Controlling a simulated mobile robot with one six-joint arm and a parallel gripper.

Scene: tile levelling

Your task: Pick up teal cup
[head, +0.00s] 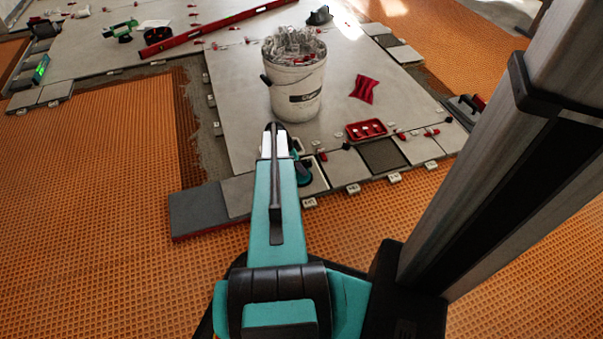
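A small teal and dark object (303,172), likely the teal cup, shows just right of my arm's far end, over the tiles at the near edge of the tiled floor. My arm hides part of it, and its full shape is unclear. My gripper (275,133) is at the far end of the teal arm, seen from behind and above. My own arm covers its fingertips, so whether it is open or holds anything does not show. I cannot tell whether it touches the teal object.
A white bucket (298,92) full of clear clips stands just beyond my gripper. A red tray (367,130), a red cloth-like item (364,88) and small red-and-white pieces lie to the right. A long red level (215,27) lies at the back. Orange matting (95,190) is clear at left.

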